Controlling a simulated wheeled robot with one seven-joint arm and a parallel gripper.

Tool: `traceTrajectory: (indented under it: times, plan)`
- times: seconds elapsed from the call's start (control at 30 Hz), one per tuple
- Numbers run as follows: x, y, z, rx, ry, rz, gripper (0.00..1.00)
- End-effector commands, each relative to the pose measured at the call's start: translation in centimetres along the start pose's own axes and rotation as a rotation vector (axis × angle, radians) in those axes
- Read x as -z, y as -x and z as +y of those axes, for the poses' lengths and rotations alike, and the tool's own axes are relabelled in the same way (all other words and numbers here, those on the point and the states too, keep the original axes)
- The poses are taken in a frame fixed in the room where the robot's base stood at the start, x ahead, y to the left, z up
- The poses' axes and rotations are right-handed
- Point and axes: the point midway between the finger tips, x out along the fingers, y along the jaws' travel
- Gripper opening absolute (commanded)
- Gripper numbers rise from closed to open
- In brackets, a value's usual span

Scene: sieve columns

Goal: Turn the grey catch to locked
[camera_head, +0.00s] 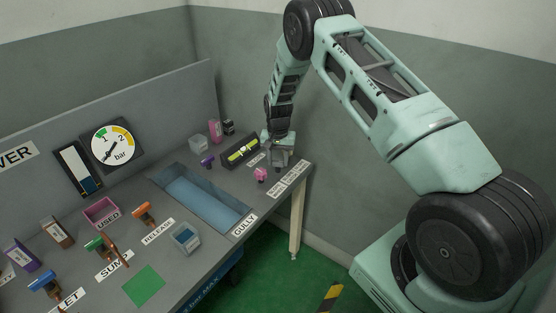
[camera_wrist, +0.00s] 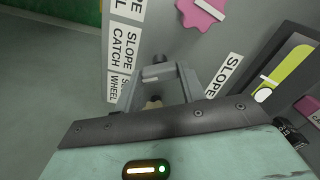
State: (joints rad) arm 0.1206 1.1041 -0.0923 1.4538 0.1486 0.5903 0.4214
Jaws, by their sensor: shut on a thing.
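My gripper (camera_head: 281,156) is at the right end of the grey bench, pointing down. In the wrist view my gripper (camera_wrist: 164,84) is shut on a small grey piece (camera_wrist: 157,73), which I take to be the grey catch. It lies beside the labels reading SLOPE CATCH (camera_wrist: 126,48) and SLOPE WHEEL. The fingers hide much of the catch, and I cannot tell whether it stands at locked. In the head view the gripper covers the catch.
A pink wheel (camera_head: 261,174) sits close to the gripper. A dark slope gauge with a yellow-green strip (camera_head: 240,150) lies just left of it. The sunken blue gully (camera_head: 200,198) is farther left. The bench's right edge and the green floor are close by.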

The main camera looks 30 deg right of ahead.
Motion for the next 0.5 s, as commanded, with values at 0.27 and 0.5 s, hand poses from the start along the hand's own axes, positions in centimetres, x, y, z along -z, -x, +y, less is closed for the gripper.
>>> traceTrajectory:
  times: [0.27,0.5]
  plan:
    - [0.01,0.04,-0.04,0.0,-0.243,0.001,0.17]
    - [0.01,0.06,-0.02,0.0,-0.405,0.001,0.17]
